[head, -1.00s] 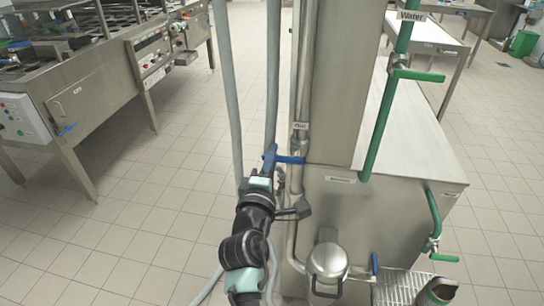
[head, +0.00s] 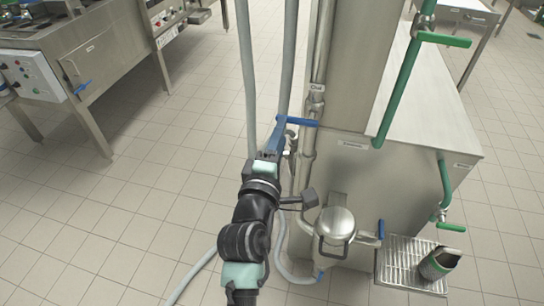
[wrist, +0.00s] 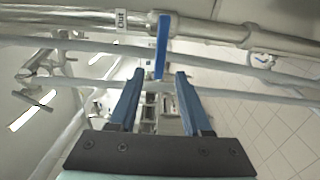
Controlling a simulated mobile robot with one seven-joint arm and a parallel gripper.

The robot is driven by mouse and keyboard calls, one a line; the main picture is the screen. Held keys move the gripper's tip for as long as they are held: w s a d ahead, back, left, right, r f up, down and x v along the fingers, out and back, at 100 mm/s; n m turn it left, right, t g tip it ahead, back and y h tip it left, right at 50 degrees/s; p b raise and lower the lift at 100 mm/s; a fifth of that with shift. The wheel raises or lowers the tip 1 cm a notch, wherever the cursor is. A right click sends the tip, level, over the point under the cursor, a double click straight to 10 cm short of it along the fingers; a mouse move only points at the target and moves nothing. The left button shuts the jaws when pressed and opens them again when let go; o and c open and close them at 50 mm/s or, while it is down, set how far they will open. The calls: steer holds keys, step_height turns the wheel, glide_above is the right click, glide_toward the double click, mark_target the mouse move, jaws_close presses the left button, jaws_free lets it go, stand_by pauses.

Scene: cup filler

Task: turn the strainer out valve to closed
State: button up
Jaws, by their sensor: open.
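The valve on the pipe labelled "Out" has a blue lever handle (head: 297,121) that sticks out to the left, across the upright steel pipe (head: 320,60). The handle also shows in the wrist view (wrist: 162,45), square to the pipe, with the "Out" label (wrist: 121,20) beside it. My gripper (head: 279,133) is at the free end of the handle. In the wrist view my gripper (wrist: 160,73) is open, one blue finger on each side of the handle's end, with gaps showing on both sides. I cannot tell how deep the handle reaches between the fingers.
A steel strainer pot (head: 335,222) stands low to the right, with another blue handle (head: 380,231) beside it. Grey hoses (head: 247,70) hang left of the pipe. A green pipe (head: 400,85) and a drain grate (head: 395,262) are right. Open floor lies left.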

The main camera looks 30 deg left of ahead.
steer(key=v, duration=0.7)
stand_by(0.4)
steer(key=w+d+r+m+t+h+p, duration=0.15)
steer(key=d+r+m, duration=0.35)
steer(key=r, duration=0.7)
steer(key=w+d+r+m+t+h+p, duration=0.1)
steer(key=w+d+r+m+t, duration=0.3)
steer(key=r, duration=0.8)
steer(key=s+d+r+m+t, duration=0.1)
steer(key=s+d+r+m, duration=0.2)
steer(key=r, duration=0.5)
steer(key=s+d+r+m+t+h+p, duration=0.1)
steer(key=s+d+r+m, duration=0.3)
steer(key=r, duration=0.4)
steer(key=s+d+r+m+t+h+p, duration=0.1)
steer(key=s+d+r+m, duration=0.3)
steer(key=r, duration=0.4)
steer(key=shift+s+m+t, duration=0.7)
steer(key=shift+s+t, duration=0.05)
steer(key=shift+s, duration=0.15)
steer(key=shift+d+r+h, duration=0.1)
steer(key=shift+h, duration=0.15)
